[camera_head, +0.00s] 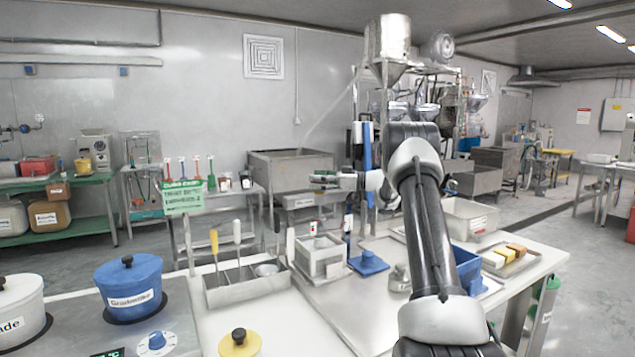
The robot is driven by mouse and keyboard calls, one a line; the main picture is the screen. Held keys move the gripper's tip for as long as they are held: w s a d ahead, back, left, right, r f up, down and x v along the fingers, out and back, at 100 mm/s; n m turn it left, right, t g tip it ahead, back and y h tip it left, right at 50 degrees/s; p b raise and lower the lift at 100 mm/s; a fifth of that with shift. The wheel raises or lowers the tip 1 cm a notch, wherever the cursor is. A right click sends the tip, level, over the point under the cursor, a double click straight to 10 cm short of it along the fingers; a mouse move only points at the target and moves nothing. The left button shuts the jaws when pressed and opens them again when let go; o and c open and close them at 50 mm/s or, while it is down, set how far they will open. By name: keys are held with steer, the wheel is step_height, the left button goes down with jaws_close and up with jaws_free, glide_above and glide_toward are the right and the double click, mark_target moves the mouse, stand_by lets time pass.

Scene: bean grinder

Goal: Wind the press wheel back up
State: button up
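My arm reaches up and forward over the worktable, and my gripper (322,181) points left above it. The gripper is small and grey against the metal tank behind, so I cannot tell whether its fingers are apart; I make out nothing held. No press wheel can be made out for certain. A blue upright (366,150) stands behind and beside my wrist, partly hidden. Below it a blue base block (368,264) sits on the table, next to a small metal knob-topped piece (398,278). My arm hides part of the table behind it.
On the table are a white open-framed box (319,257), a metal tool tray (248,288), a blue bin (467,268) and a tray with yellow and brown blocks (510,258). A blue lidded pot (129,287) stands at left. A steel tank (290,168) is behind.

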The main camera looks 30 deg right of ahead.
mark_target(327, 183)
steer(key=v, duration=1.2)
steer(key=a+m+t+h, duration=0.5)
steer(key=h, duration=0.2)
steer(key=shift+s+a+f+m+t, duration=0.15)
steer(key=shift+a+f+m+t, duration=0.25)
steer(key=shift+h, duration=0.3)
steer(key=x, duration=0.7)
steer(key=shift+a+f, duration=0.2)
steer(key=shift+f, duration=0.15)
